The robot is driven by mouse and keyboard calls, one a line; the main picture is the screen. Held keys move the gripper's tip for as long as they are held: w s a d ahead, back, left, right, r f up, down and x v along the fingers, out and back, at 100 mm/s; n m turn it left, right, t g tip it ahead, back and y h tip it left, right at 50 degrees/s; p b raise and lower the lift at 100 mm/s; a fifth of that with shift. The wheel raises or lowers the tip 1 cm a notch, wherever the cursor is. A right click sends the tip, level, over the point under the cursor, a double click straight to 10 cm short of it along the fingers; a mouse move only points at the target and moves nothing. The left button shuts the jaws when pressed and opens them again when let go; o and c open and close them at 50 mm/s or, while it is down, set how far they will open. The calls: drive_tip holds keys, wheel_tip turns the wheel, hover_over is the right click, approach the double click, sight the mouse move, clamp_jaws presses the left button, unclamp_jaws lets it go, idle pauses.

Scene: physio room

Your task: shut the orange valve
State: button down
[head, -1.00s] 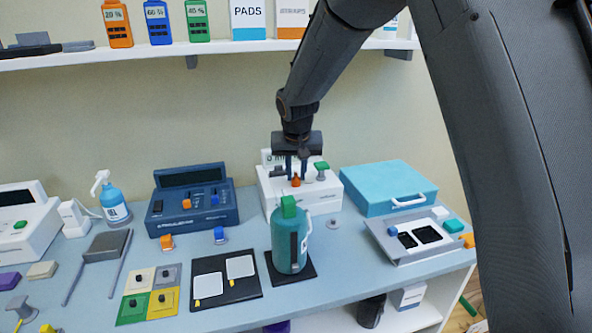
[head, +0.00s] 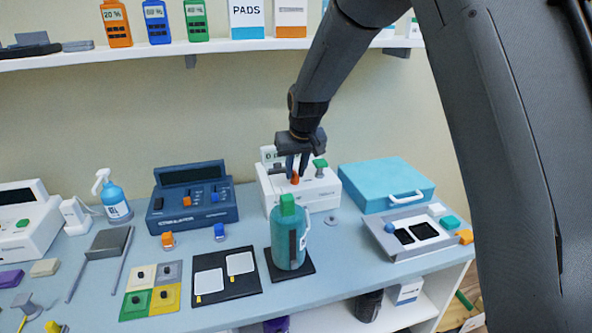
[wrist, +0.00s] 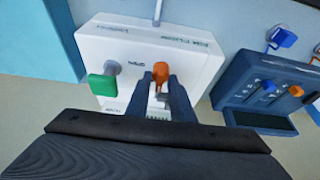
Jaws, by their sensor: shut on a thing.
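The orange valve (head: 295,178) is a small handle on the top of a white machine (head: 328,198) at the back of the bench. My gripper (head: 296,172) is over the machine, pointing down, with its fingers shut on the orange valve. In the wrist view the orange handle (wrist: 161,75) sits between the two dark fingertips (wrist: 161,82), on the white housing (wrist: 115,42). A green valve (wrist: 103,85) stands beside it on the same machine. Small print near the handles is too blurred to read fully.
A green bottle (head: 287,240) stands in front of the machine. A turquoise case (head: 375,188) is to its right and a dark blue device (head: 190,202) to its left. A shelf (head: 130,55) with bottles and boxes runs above.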

drive_tip(key=c, duration=1.9)
unclamp_jaws()
drive_tip(key=shift+o, duration=0.2)
drive_tip(key=shift+r, duration=0.1)
drive_tip(key=b+v, duration=0.2)
drive_tip(key=v, duration=0.5)
drive_tip(key=shift+r, duration=0.3)
drive_tip(key=shift+s+d, duration=0.1)
drive_tip(key=shift+s, duration=0.1)
drive_tip(key=s+d+f+m+g, duration=0.1)
drive_tip(key=s+d+f, duration=0.3)
drive_tip(key=s, duration=0.6)
drive_tip(key=s+d+f+m+g, duration=0.1)
drive_tip(key=s+d+f, duration=0.2)
drive_tip(key=s+d, duration=0.5)
drive_tip(key=s+d+f+m+g+h, duration=0.1)
drive_tip(key=s+d+f, duration=0.3)
drive_tip(key=s, duration=0.7)
drive_tip(key=d, duration=0.2)
drive_tip(key=shift+s+d+f, duration=0.3)
drive_tip(key=shift+s+d, duration=0.05)
drive_tip(key=shift+d, duration=0.05)
